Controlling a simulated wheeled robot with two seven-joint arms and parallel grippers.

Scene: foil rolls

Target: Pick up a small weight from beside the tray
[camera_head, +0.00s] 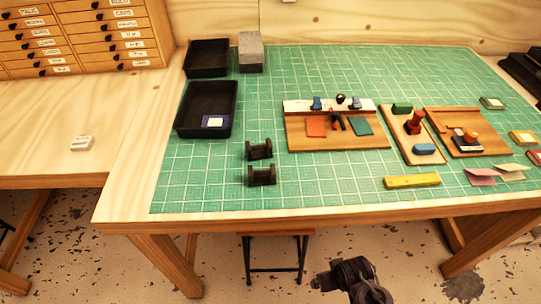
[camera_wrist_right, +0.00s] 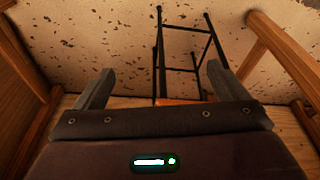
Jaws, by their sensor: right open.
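A black tray (camera_head: 180,130) stands at the left of the green mat and holds a small blue-and-white item (camera_head: 214,122). A second black tray (camera_head: 206,74) stands behind it, with a grey block (camera_head: 250,52) to its right. Two small dark spool-shaped pieces (camera_head: 259,150) (camera_head: 262,175) sit on the mat, right of the front tray and nearer me. I cannot tell which piece is the small weight. My right gripper (camera_wrist_right: 158,88) is open and empty over the floor; its dark arm (camera_head: 352,280) shows below the table's front edge. My left gripper is out of view.
Wooden boards (camera_head: 300,140) with small coloured parts fill the middle and right of the mat. A yellow bar (camera_head: 411,181) lies nearer the front. A drawer cabinet (camera_head: 80,35) stands back left. A stool (camera_head: 273,257) is below the table edge. The mat's front left is clear.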

